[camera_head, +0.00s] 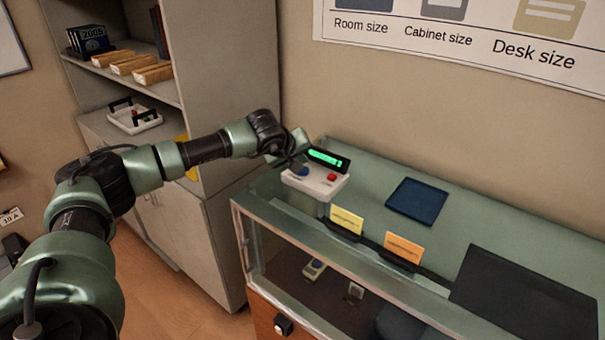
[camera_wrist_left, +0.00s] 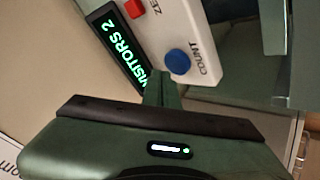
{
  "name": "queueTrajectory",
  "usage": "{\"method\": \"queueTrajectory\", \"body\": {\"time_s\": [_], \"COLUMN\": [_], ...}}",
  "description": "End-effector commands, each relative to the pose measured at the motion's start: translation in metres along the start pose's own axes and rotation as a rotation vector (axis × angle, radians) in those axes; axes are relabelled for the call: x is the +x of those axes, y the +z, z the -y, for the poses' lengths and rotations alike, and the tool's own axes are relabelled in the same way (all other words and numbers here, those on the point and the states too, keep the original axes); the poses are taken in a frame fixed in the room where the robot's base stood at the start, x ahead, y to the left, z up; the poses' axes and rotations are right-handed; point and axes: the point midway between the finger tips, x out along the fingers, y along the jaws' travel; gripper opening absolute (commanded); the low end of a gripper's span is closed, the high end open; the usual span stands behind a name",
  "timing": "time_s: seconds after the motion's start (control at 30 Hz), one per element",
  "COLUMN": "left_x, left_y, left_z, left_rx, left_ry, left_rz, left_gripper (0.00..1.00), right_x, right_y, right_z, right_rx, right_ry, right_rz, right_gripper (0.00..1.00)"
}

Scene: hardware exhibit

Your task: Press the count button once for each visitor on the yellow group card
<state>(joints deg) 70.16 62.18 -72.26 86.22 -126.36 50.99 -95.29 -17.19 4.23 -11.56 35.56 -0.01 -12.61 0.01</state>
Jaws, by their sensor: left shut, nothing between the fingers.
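A white counter box (camera_head: 318,184) stands on the left end of the glass case. It has a blue button (camera_head: 302,171), labelled COUNT in the left wrist view (camera_wrist_left: 178,62), and a red button (camera_head: 332,177). Its black display (camera_head: 328,158) reads "VISITORS 2" in green in the left wrist view (camera_wrist_left: 122,45). My left gripper (camera_head: 296,164) is shut and empty, its tips close beside the blue button; I cannot tell whether they touch it. The yellow card (camera_head: 346,221) stands upright at the case's front edge; its print is too small to read. My right gripper is not in view.
An orange card (camera_head: 403,249) stands right of the yellow one. A dark blue tray (camera_head: 417,201) and a black mat (camera_head: 525,300) lie on the glass case (camera_head: 450,185). A shelf cabinet (camera_head: 225,85) stands behind my left arm.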

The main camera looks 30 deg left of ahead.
Motion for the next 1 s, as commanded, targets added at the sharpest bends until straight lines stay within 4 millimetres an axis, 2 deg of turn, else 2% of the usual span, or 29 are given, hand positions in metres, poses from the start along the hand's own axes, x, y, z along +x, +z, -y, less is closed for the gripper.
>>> {"method": "queueTrajectory", "body": {"time_s": [1.0], "left_x": [-0.0006], "left_y": [-0.0005], "left_z": [-0.0005], "left_rx": [0.0], "left_ry": [0.0], "left_rz": [0.0], "left_gripper": [0.0], "right_x": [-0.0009], "right_y": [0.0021], "right_z": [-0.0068], "right_rx": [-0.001], "right_ry": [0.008], "right_rz": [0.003], "right_gripper": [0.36]}}
